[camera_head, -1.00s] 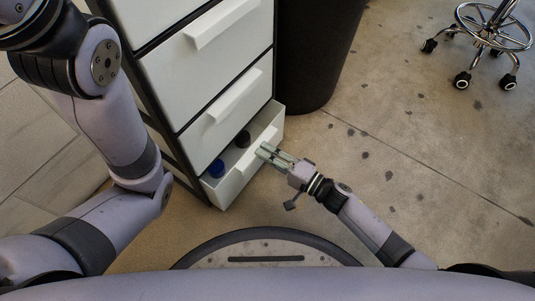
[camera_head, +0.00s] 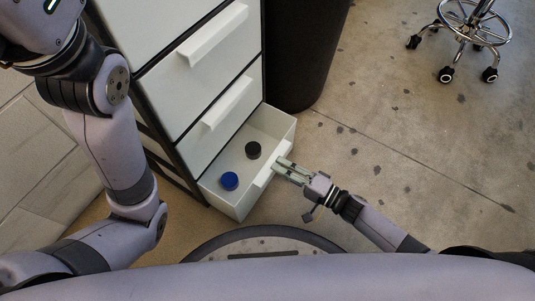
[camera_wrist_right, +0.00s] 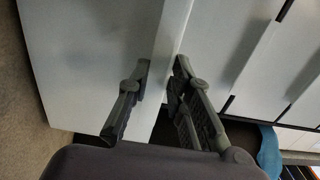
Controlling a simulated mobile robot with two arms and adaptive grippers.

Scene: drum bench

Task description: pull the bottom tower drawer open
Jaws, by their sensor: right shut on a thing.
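The white drawer tower (camera_head: 175,85) stands upright left of centre in the head view. Its bottom drawer (camera_head: 240,207) is pulled out, with its inside showing. A blue round object (camera_head: 229,181) and a black round object (camera_head: 253,150) lie in it. My right gripper (camera_head: 281,167) is at the drawer's front and shut on its white handle (camera_head: 264,176). In the right wrist view the fingers (camera_wrist_right: 157,95) sit on either side of the white handle edge (camera_wrist_right: 171,40). My left arm crosses the left side of the head view; its gripper is out of view.
A dark round bin (camera_head: 303,60) stands right beside the tower. A wheeled stool (camera_head: 468,35) is at the upper right. The two drawers above are shut. The concrete floor (camera_head: 400,140) to the right is clear.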

